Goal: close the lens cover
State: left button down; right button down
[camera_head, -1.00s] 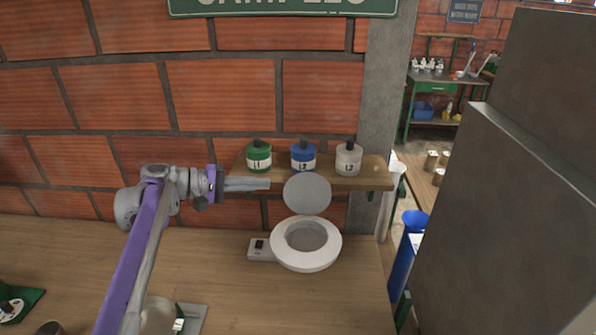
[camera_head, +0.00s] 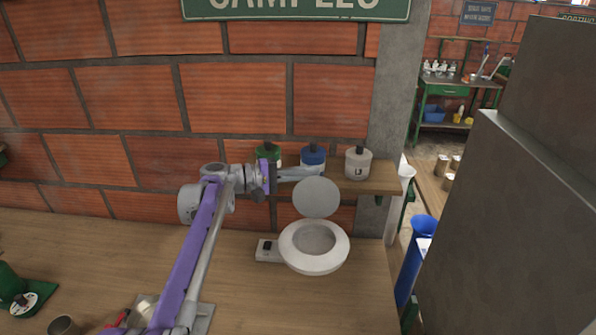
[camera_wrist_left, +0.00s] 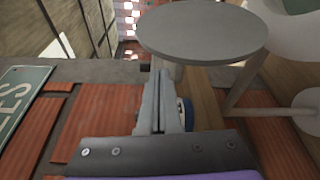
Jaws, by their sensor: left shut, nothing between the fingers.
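The lens cover (camera_head: 316,198) is a round grey disc standing raised at the back of a white round device (camera_head: 314,262) on the wooden table. The device has a grey round recess (camera_head: 313,239) facing up. My left gripper (camera_head: 318,170) is shut and empty, level with the small shelf, just above and behind the cover's top edge in the head view. In the left wrist view the cover (camera_wrist_left: 203,32) is a large disc close beyond the shut fingers (camera_wrist_left: 158,88). I cannot tell if they touch it. My right gripper is not in view.
A wooden shelf (camera_head: 381,184) behind holds a green jar (camera_head: 268,153), a blue jar (camera_head: 313,156) and a white jar (camera_head: 357,163). A tall dark cabinet (camera_head: 500,230) stands at the right.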

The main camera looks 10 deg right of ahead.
pick_arm(q)
jog(key=shift+s+a+r, duration=0.1)
jog(key=shift+s+a, duration=0.05)
jog(key=shift+s, duration=0.4)
jog(key=shift+s+a+r, duration=0.1)
jog(key=shift+s+a, duration=0.05)
jog(key=shift+s, duration=0.4)
